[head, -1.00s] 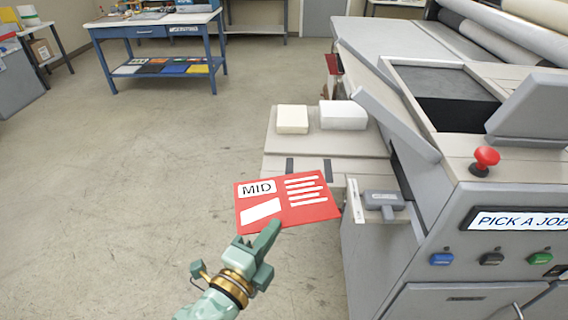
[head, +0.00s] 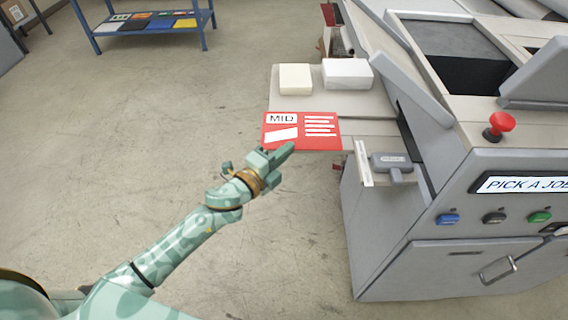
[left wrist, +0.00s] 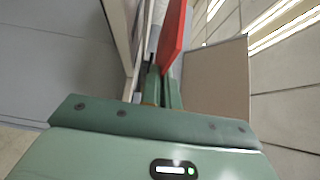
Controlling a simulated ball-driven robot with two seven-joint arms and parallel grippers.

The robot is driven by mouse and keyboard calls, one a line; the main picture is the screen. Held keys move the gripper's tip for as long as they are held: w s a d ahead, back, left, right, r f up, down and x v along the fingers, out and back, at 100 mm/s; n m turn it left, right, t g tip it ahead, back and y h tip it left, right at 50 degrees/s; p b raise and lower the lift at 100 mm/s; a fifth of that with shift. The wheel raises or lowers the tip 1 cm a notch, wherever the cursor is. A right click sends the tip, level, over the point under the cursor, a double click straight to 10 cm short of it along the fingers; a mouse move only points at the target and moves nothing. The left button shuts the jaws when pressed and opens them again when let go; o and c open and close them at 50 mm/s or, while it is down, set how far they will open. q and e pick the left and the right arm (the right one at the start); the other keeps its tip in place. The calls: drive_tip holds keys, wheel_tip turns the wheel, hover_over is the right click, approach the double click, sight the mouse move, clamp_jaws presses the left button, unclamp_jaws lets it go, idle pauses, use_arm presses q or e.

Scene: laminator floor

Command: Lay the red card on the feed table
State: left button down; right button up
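The red card (head: 302,143) is marked MID with white lines and a white block. In the head view it covers the front left part of the feed table (head: 345,103), with its near edge around the table's front edge. I cannot tell whether it touches the table or hovers above it. My left gripper (head: 284,153) is shut on the card's near edge. In the left wrist view the card (left wrist: 174,38) stands nearly edge-on between the fingers (left wrist: 162,88). My right gripper is not in view.
A cream block (head: 295,79) and a white block (head: 347,73) sit at the back of the feed table. A grey handled tool (head: 391,165) lies right of the card. The laminator (head: 440,190) with its red knob (head: 500,124) fills the right.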

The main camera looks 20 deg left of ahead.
use_arm(q)
drive_tip(key=f, duration=0.1)
drive_tip(key=f+b, duration=0.2)
drive_tip(key=f, duration=0.1)
drive_tip(key=shift+w+a, duration=0.3)
drive_tip(key=shift+w, duration=0.1)
drive_tip(key=shift+f, duration=0.15)
drive_tip(key=c, duration=1.7)
unclamp_jaws()
